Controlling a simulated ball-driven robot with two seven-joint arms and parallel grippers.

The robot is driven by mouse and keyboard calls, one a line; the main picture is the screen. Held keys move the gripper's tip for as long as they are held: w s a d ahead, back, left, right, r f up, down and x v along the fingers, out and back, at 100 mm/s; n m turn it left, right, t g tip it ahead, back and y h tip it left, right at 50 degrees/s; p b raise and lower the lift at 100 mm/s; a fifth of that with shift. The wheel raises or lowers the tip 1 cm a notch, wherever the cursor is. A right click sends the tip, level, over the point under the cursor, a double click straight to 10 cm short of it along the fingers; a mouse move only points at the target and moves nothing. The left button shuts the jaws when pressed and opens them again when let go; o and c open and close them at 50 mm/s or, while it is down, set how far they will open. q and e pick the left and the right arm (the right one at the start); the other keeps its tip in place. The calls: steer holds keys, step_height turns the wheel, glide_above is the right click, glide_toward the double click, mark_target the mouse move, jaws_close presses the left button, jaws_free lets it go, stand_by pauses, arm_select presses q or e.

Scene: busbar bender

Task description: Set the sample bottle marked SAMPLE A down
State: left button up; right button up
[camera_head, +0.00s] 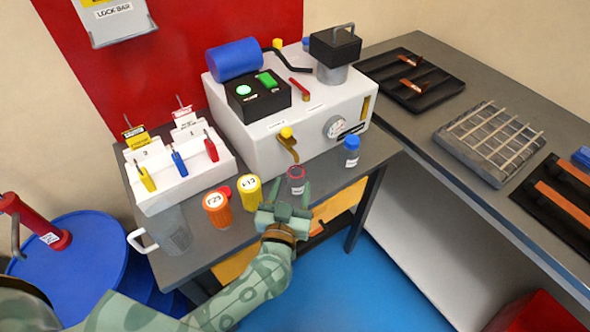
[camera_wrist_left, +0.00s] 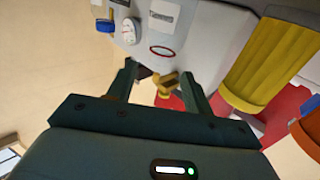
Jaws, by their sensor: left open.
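A small clear bottle with a red ring at its top and a white label (camera_head: 297,183) stands upright on the grey bench, just beyond my left gripper (camera_head: 287,196). Its label is too small to read, so I cannot tell whether it is SAMPLE A. My left gripper is open, with nothing visibly clamped. In the wrist view, the red ring (camera_wrist_left: 162,51) shows just past the open fingers (camera_wrist_left: 159,70). A blue-capped bottle (camera_head: 351,152) stands to the right on the bench, label unreadable. My right gripper is not in view.
Yellow (camera_head: 249,191) and orange (camera_head: 217,210) containers stand left of the gripper, near a clear jug (camera_head: 172,232) and a white lock rack (camera_head: 180,170). The white machine (camera_head: 310,115) stands behind, its yellow lever (camera_head: 289,146) hanging forward. Some bench lies clear before the blue-capped bottle.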

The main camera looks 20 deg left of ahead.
arm_select(q)
steer(key=s, duration=0.5)
steer(key=shift+s+d+p, duration=0.2)
steer(key=shift+d+p, duration=0.1)
steer(key=shift+d, duration=0.05)
